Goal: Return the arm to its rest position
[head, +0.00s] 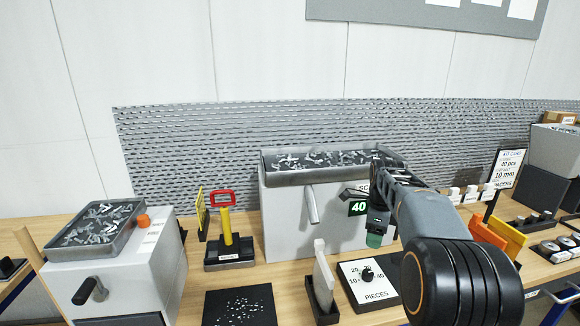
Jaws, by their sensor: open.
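My arm (430,212) reaches in from the lower right of the head view, with a large black joint nearest the camera. My gripper (362,215) is at its far end, in front of the grey machine (285,222) with a tray of small metal parts on top. The jaws are open and I see nothing between them. One fingertip carries a green pad. How far the fingertips are from the machine front cannot be told.
A wooden bench (205,280) carries a second grey box (128,272) with a parts tray at left. Orange and yellow panels (500,238) are right of my arm.

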